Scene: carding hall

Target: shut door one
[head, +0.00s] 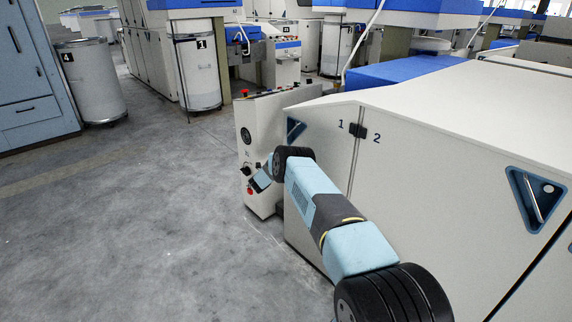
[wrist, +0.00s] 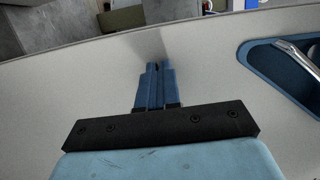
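I cannot tell whether the fingertips touch the panel.
A control box (head: 262,130) with knobs and red buttons stands at the machine's left end, close to my wrist. Door two has its own handle recess (head: 538,198). Cans marked 4 (head: 90,85) and 1 (head: 199,75) stand farther back. The grey floor at left is clear.

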